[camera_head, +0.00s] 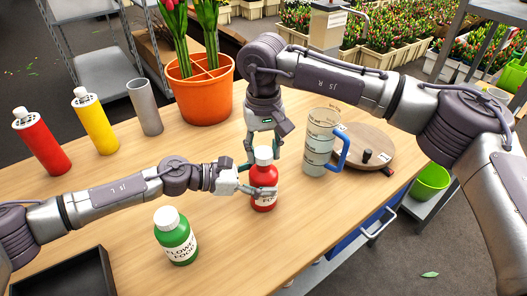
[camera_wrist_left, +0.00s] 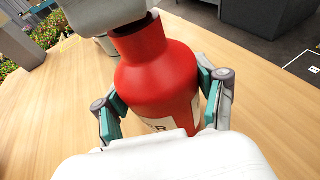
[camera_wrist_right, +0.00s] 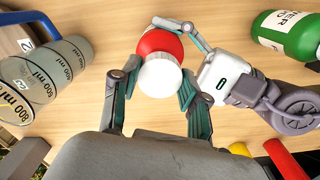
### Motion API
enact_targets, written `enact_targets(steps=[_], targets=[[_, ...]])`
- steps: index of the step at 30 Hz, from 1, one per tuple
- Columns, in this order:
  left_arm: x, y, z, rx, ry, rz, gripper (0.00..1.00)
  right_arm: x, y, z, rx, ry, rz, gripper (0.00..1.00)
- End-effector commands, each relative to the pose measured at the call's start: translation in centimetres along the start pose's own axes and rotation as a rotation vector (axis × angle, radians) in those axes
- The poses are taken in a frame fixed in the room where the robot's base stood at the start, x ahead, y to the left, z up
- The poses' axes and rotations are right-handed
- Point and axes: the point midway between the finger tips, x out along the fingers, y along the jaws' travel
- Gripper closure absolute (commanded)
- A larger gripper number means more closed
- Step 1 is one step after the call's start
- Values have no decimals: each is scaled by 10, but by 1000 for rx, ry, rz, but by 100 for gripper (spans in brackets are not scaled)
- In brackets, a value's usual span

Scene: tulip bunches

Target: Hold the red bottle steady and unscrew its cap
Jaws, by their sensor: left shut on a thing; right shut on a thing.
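The red bottle (camera_head: 263,203) stands upright on the wooden table, with its white cap (camera_head: 264,154) on top. My left gripper (camera_head: 262,191) is shut around the bottle's body; the left wrist view shows its fingers on both sides of the red body (camera_wrist_left: 160,75). My right gripper (camera_head: 264,152) comes down from above and is shut on the white cap, one finger on each side; the cap (camera_wrist_right: 160,75) shows between its fingers in the right wrist view. A dark band shows below the cap in the left wrist view. The bottle's label is partly hidden.
A green bottle (camera_head: 176,238) stands in front of my left arm. A measuring jug (camera_head: 320,145) and a round wooden board (camera_head: 362,152) are on the right. Red (camera_head: 41,143) and yellow (camera_head: 96,127) bottles, a grey cylinder (camera_head: 145,108) and an orange pot (camera_head: 203,98) stand behind.

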Motion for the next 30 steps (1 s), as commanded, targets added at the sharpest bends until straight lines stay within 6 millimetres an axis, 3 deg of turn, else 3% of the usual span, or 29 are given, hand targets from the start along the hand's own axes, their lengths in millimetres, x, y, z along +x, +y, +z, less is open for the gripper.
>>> enact_targets(steps=[8, 19, 26, 27, 30], targets=[[0, 0, -1, -1, 1, -1, 100, -1, 0, 0, 0, 0, 0, 97], [0, 0, -1, -1, 1, -1, 100, -38, 0, 0, -1, 1, 0, 97], [0, 0, -1, -1, 1, -1, 100, -40, 0, 0, -1, -1, 0, 97], [0, 0, -1, -1, 1, -1, 23, -40, 0, 0, 0, -1, 0, 97], [0, 0, 0, -1, 1, 0, 6, -40, 0, 0, 0, -1, 0, 97]])
